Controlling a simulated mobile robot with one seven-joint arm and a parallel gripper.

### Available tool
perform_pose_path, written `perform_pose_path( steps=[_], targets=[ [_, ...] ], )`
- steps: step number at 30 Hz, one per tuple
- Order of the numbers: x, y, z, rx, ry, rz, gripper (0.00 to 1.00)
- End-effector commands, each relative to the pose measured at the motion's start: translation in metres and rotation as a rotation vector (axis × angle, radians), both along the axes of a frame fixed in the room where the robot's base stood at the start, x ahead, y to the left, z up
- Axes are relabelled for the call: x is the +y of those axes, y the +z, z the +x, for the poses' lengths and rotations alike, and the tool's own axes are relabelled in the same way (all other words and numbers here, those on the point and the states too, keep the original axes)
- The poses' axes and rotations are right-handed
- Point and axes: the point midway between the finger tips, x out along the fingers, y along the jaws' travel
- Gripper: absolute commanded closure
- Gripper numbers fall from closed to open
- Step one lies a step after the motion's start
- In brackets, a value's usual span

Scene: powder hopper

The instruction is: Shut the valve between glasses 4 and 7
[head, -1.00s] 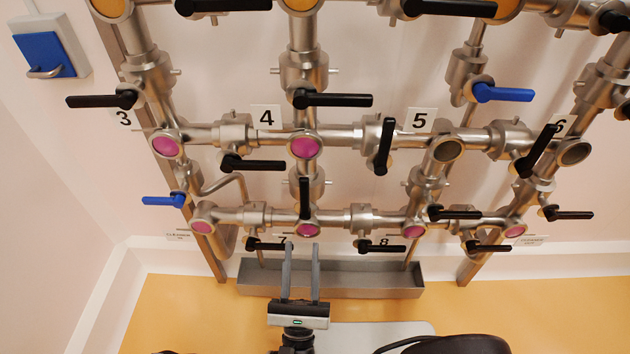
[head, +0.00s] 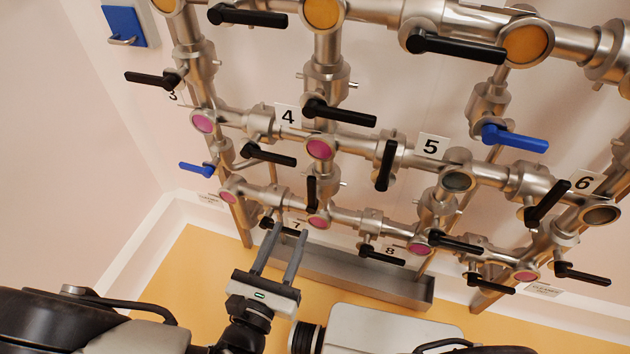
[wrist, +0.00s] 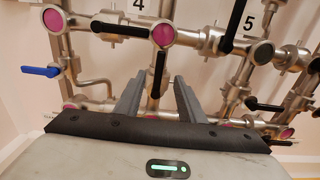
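Glass 4 (head: 320,149) is a pink round window beside the "4" label; it also shows in the wrist view (wrist: 163,35). Glass 7 (head: 318,221) is a pink window straight below it, near the "7" label. The valve between them has a black lever (head: 311,192) lying along the vertical pipe, in line with it. In the wrist view this lever (wrist: 158,73) appears between my two fingers. My gripper (head: 287,232) is open and empty, its fingers apart, with no visible contact with the lever. Its fingertips also show in the wrist view (wrist: 159,76).
Other black levers surround this valve: one left of glass 4's lower side (head: 270,155), one right (head: 386,165), one near the "7" label (head: 283,228). A blue lever (head: 197,169) is further left. A steel trough (head: 350,275) runs below the pipes.

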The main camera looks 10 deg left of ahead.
Motion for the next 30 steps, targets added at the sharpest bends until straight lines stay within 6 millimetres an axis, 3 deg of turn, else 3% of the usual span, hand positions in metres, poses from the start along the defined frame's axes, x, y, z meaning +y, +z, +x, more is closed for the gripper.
perform_pose_path(
  steps=[18, 24, 30],
  targets=[
    [-0.012, 0.001, 0.129, -0.003, -0.003, 0.000, 0.64],
    [-0.013, 0.001, 0.150, -0.003, -0.003, 0.002, 0.64],
    [-0.013, 0.000, 0.156, -0.002, -0.001, 0.000, 0.64]
  ],
)
